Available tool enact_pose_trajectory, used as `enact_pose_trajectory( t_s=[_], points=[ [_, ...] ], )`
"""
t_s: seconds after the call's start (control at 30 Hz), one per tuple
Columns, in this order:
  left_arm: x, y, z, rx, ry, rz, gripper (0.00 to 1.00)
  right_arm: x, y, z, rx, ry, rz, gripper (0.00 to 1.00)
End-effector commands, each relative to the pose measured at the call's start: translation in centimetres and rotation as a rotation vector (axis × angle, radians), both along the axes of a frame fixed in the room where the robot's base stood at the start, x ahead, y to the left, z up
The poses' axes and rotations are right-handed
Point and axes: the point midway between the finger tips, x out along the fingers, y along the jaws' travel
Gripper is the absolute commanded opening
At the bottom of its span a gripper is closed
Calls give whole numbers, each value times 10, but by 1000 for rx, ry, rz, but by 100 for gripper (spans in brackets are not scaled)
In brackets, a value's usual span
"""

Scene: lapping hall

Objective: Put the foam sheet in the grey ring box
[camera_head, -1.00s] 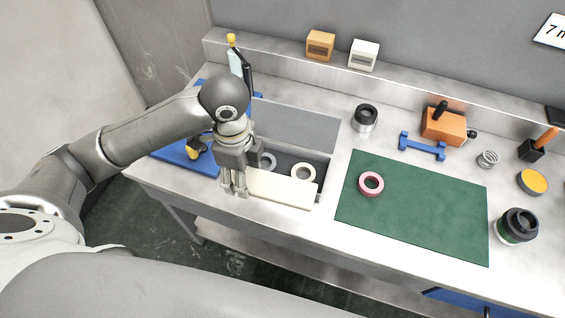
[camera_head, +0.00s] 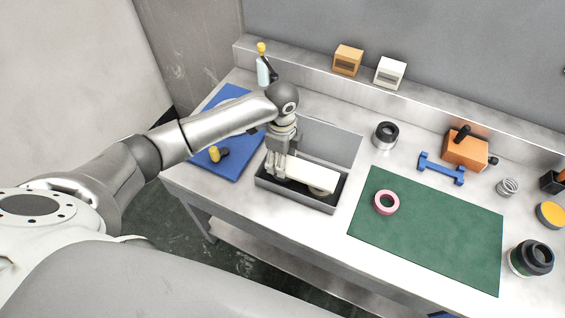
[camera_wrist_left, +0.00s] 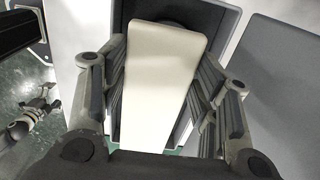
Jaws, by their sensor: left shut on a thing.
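The cream foam sheet (camera_head: 312,176) is a flat strip held at one end by my left gripper (camera_head: 277,168). It lies lengthwise over the opening of the grey ring box (camera_head: 298,197) in the head view. I cannot tell whether it touches anything inside. In the left wrist view the foam sheet (camera_wrist_left: 163,85) runs between the fingers, with the box wall (camera_wrist_left: 226,30) beside it. A ring (camera_head: 322,191) in the box is mostly hidden under the sheet.
A flat grey panel (camera_head: 335,142) lies along the box's far side. A blue mat (camera_head: 233,165) is to the left. A green mat (camera_head: 430,240) with a pink ring (camera_head: 386,202) is to the right. A dark-topped jar (camera_head: 385,135) stands beyond the box.

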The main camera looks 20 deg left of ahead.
Motion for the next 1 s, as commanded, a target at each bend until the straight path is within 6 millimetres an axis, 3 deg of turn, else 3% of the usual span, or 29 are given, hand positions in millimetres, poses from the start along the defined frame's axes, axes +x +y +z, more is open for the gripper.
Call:
enact_pose_trajectory(
  t_s=[0.17, 0.4, 0.8, 0.83, 1.0],
  points=[
    [7, 1, -8, 1, 0, 1, 44, 0, 0, 1, 0, 0, 1, 83],
    [7, 1, -38, 2, 0, 1, 44, 0, 1, 5, 1, 1, 1, 83],
    [7, 1, -43, 2, -1, 0, 44, -1, 1, 3, 1, 1, 1, 83],
    [7, 1, -43, 2, -1, 0, 59, -1, 1, 3, 1, 1, 1, 83],
    [7, 1, -43, 2, -1, 0, 78, -1, 1, 4, 2, 1, 1, 83]
  ],
)
